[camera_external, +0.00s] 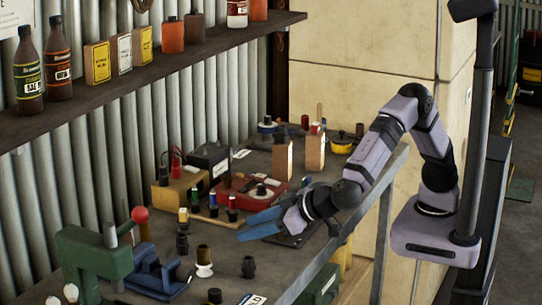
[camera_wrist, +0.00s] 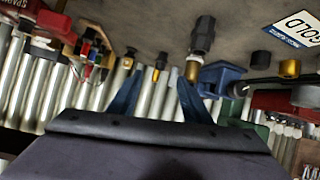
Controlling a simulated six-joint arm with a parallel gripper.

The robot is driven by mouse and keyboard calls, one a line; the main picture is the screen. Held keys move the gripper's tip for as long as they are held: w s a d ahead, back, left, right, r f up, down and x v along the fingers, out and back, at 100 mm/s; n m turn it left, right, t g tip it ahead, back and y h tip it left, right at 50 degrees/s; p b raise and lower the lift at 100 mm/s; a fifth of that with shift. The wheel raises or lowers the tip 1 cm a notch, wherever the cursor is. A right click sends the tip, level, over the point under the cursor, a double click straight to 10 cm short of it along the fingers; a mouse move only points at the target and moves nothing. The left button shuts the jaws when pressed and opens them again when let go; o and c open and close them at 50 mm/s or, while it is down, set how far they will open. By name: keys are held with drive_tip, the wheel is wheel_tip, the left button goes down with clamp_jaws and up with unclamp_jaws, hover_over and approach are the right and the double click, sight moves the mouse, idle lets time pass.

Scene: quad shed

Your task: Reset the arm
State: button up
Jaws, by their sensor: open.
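My gripper (camera_external: 247,228) has blue fingers and reaches leftward low over the workbench in the external view. The fingers stand apart with nothing between them. In the wrist view my gripper (camera_wrist: 159,80) also shows its two blue fingers spread. A dark fitting with a brass end (camera_wrist: 196,52) appears close to the right finger there; I cannot tell whether they touch. My arm is bent, with its elbow raised above the bench's right side.
The workbench (camera_external: 318,265) holds a green vise-like tool (camera_external: 95,252), a blue vise (camera_external: 155,275), a red device (camera_external: 262,193), wooden blocks (camera_external: 315,152) and several small fittings. A shelf (camera_external: 160,68) with bottles and boxes runs above. The bench's front edge lies under my arm.

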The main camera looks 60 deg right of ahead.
drive_tip(key=w+d+r+g+h+p, duration=0.1)
drive_tip(key=d+r+g+p, duration=0.3)
drive_tip(key=d, duration=0.6)
drive_tip(key=d+r+g+h+p, duration=0.1)
drive_tip(key=d+p, duration=0.4)
drive_tip(key=d, duration=0.4)
drive_tip(key=w+d+r+g+h+p, duration=0.1)
drive_tip(key=d+r+g+h+p, duration=0.3)
drive_tip(key=d, duration=0.6)
drive_tip(key=s+d+m+g+y+p, duration=0.25)
drive_tip(key=s+d+y+p, duration=0.35)
drive_tip(key=s+d, duration=0.85)
drive_tip(key=shift+g+h, duration=0.35)
drive_tip(key=shift+h, duration=0.05)
drive_tip(key=f+b, duration=0.4)
drive_tip(key=f, duration=0.1)
drive_tip(key=shift+s+a+f, duration=0.15)
drive_tip(key=shift+s+a, duration=0.1)
drive_tip(key=shift+a, duration=0.15)
